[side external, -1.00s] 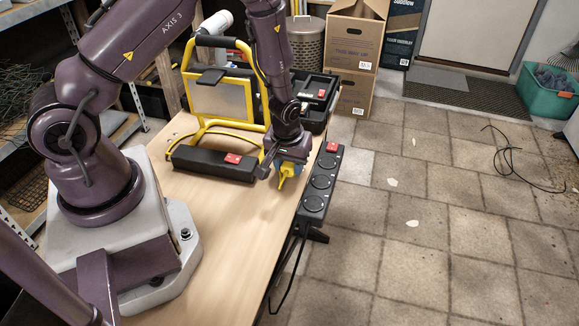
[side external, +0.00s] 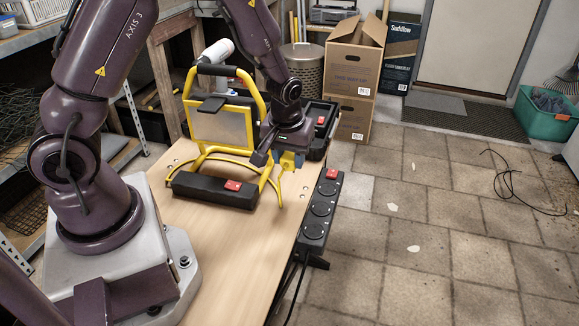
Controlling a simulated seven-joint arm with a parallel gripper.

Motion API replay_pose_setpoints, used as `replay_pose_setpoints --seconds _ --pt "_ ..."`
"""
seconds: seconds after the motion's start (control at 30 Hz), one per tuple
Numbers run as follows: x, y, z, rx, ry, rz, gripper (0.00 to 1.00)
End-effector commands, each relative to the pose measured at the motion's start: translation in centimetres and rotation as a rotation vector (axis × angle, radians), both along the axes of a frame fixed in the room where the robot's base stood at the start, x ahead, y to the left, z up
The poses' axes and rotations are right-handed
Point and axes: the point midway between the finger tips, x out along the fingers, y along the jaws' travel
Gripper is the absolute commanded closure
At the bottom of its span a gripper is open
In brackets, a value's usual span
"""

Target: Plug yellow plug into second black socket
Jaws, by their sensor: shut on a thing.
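The yellow plug (side external: 288,160) is in my gripper (side external: 284,157), above the far part of the workbench. Its yellow cable hangs down from it and curves to the left. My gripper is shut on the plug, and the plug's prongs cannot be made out. A black socket strip (side external: 319,210) runs along the bench's right edge, with a red switch at its far end and round sockets in a row. The middle socket (side external: 321,208) looks empty. The plug is behind and left of this strip, apart from it.
A yellow work light (side external: 220,115) stands on the bench, with a black bar (side external: 212,189) bearing a red switch before it. An open black case (side external: 322,118) lies behind my gripper. Cardboard boxes (side external: 352,70) stand beyond. The front of the bench (side external: 235,255) is clear.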

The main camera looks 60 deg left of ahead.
Motion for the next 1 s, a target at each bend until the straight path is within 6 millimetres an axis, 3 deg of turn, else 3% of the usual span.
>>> replay_pose_setpoints --seconds 0.37,0.47,0.7,1.0 --pt "0.0 -0.1 0.0 0.0 0.001 0.0 0.83" --pt "0.9 -1.2 -0.3 -0.001 0.004 0.0 0.83" --pt "3.9 -5.9 -1.6 0.0 0.003 0.021 0.83" --pt "4.4 -6.9 -1.8 -0.001 0.001 0.032 0.83"
